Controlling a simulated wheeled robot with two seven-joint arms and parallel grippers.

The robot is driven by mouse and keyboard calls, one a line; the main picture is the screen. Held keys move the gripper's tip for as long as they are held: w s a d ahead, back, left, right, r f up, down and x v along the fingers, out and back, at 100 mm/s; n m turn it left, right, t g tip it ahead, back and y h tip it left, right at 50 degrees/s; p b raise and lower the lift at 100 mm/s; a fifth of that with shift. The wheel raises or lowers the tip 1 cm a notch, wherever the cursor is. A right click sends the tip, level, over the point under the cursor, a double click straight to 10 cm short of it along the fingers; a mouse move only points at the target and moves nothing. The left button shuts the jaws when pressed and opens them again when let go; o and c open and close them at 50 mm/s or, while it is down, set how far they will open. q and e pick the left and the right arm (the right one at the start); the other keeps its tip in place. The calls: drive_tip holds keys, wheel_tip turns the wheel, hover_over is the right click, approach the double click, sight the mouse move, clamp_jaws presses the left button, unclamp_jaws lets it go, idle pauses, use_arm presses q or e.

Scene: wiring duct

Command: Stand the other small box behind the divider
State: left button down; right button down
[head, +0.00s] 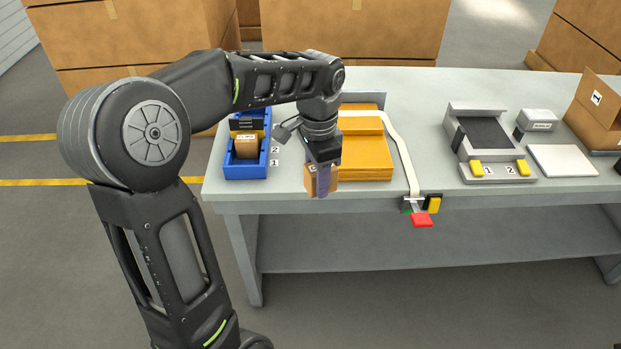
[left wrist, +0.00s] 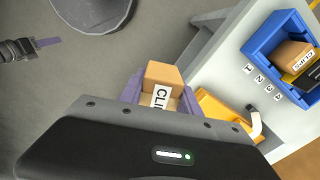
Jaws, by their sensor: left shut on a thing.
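My left gripper (head: 322,180) is shut on a small brown box (head: 309,186) and holds it near the table's front edge, right of the blue bin (head: 262,172). In the left wrist view the held box (left wrist: 163,74) sits between purple fingers, with a white label facing the camera. A similar small box (head: 247,147) stands in the bin's front part. A yellow divider (left wrist: 289,78) shows behind that box, with a dark thing (head: 243,123) behind it. My right gripper (left wrist: 45,42) shows side-on in the left wrist view, away from the table; its jaw opening is unclear.
Slot numbers run along the bin's right side. An orange-yellow stack (head: 365,160) with a white strap lies just right of the held box. A red, yellow and green piece (head: 421,212) is at the front edge. A grey stand (head: 490,140) is farther right. Large cartons (head: 355,28) stand behind.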

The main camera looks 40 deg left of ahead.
use_arm(q)
drive_tip(key=w+f+n, duration=0.1)
drive_tip(key=f, duration=0.1)
drive_tip(key=w+d+f+n, duration=0.1)
drive_tip(key=shift+w+d+f+n, duration=0.1)
drive_tip(key=shift+w+f+n, duration=0.25)
drive_tip(key=shift+n, duration=0.05)
drive_tip(key=d+f+n, duration=0.1)
drive_tip(key=d+f, duration=0.4)
drive_tip(key=f, duration=0.4)
drive_tip(key=w+d+f+n, duration=0.1)
drive_tip(key=d+f+n, duration=0.1)
drive_tip(key=d+f, duration=0.4)
wheel_tip(320, 180, down, 3)
drive_tip(key=shift+d+f+n, duration=0.1)
drive_tip(key=shift+d+n, duration=0.2)
